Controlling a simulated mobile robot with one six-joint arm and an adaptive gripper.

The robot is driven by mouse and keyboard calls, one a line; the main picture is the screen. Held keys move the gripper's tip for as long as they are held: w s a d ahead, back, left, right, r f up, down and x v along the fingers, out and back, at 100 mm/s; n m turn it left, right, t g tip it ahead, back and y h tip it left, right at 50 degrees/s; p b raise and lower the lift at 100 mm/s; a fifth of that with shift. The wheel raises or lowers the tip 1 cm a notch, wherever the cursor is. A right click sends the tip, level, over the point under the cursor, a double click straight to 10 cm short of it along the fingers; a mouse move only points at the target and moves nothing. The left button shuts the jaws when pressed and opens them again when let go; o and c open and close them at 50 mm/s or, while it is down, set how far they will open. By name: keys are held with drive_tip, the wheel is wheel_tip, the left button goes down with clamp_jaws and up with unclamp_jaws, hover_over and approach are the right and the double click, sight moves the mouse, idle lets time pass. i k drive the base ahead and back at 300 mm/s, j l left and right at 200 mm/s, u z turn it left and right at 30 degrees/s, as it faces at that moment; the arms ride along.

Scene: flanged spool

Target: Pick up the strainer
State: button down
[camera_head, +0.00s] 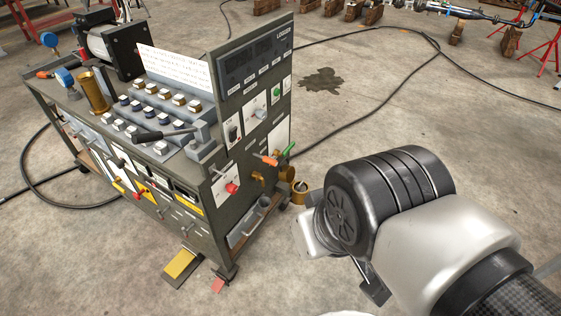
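I cannot tell for certain which thing is the strainer. An upright brass cylinder (93,91) stands on the left end of a dark green test cart's top. A small brass cup-like part (300,189) shows low beside the cart's right side, close to my arm. My gripper (372,284) is only partly in view at the lower middle right, beneath my wrist joint.
The cart (232,205) carries rows of knobbed blocks (165,95), a black-handled lever (165,133), a gauge (64,77) and a white sign (172,68). Valve handles stick out from its right side. A yellow pedal (181,263) and black hoses lie on the floor. Open concrete lies behind.

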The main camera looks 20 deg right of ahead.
sight(300, 188)
drive_tip(key=i+l, duration=0.3)
drive_tip(key=i, duration=0.2)
drive_tip(key=i+l, duration=0.25)
drive_tip(key=i, duration=0.2)
drive_tip(key=i+l, duration=0.3)
drive_tip(key=i, duration=0.2)
